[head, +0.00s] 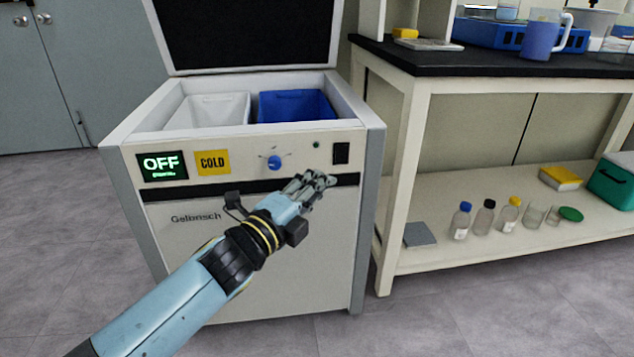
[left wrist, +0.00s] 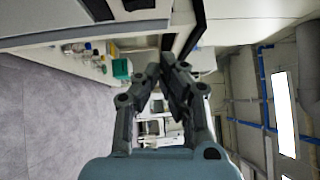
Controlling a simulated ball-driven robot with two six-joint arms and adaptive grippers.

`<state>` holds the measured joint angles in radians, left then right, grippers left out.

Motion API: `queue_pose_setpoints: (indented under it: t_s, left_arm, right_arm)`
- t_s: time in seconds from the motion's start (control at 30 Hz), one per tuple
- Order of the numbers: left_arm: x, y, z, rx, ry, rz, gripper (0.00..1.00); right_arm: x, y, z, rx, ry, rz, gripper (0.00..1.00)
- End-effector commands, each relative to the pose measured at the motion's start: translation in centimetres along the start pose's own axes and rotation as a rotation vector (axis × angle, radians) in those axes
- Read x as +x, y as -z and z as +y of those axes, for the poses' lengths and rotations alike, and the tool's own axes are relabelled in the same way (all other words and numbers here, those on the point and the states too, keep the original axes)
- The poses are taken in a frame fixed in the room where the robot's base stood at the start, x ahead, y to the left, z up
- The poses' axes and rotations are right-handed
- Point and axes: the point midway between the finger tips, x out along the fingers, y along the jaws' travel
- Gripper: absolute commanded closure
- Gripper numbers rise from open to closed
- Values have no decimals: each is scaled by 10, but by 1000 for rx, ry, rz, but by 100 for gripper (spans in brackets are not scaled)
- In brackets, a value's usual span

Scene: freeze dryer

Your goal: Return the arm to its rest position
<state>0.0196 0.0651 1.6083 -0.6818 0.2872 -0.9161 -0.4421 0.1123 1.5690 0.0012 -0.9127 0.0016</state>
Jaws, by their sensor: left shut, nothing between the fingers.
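My left arm reaches in from the lower left in the head view. Its left gripper (head: 318,182) is in front of the freeze dryer's front panel, to the lower right of the blue knob (head: 274,163). The gripper is shut and empty; its fingers also show in the left wrist view (left wrist: 163,75). The freeze dryer (head: 270,250) stands with its lid (head: 250,30) raised. Its display (head: 162,166) reads OFF, beside a yellow COLD label (head: 212,162). A black switch (head: 341,153) is above and right of the fingers. My right gripper is not in view.
Inside the dryer are a white bin (head: 212,110) and a blue bin (head: 295,106). A bench with a black top (head: 480,68) stands close at the right, several bottles and jars on its lower shelf (head: 470,255). Grey cabinets (head: 30,80) stand at the far left. Floor left of the dryer is clear.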

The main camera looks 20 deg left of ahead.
Motion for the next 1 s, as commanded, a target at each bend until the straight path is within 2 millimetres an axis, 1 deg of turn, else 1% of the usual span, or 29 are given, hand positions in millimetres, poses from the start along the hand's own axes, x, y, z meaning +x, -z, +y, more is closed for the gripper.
queue_pose_setpoints:
  t_s: [0.1,0.57,0.67,0.77,0.8,0.87,0.9,0.97,1.0]
  left_arm:
    - [-3,0,-1,-1,1,0,100]
    - [-4,0,0,-1,-1,0,100]
    - [-16,3,12,-5,-28,2,100]
    - [-49,9,44,-27,-104,3,100]
    - [-68,8,64,-58,-159,-16,100]
    - [-100,3,97,-146,-268,-73,100]
    - [-123,-1,121,-220,-351,-126,100]
    - [-160,-6,154,-343,-474,-217,100]
    - [-186,-9,175,-427,-554,-285,100]
  right_arm:
    - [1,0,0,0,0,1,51]
    - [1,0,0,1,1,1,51]
    - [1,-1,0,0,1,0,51]
    - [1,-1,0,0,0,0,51]
    - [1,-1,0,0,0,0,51]
    - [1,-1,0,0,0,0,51]
    - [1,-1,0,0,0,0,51]
    - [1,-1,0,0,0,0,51]
    - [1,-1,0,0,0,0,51]
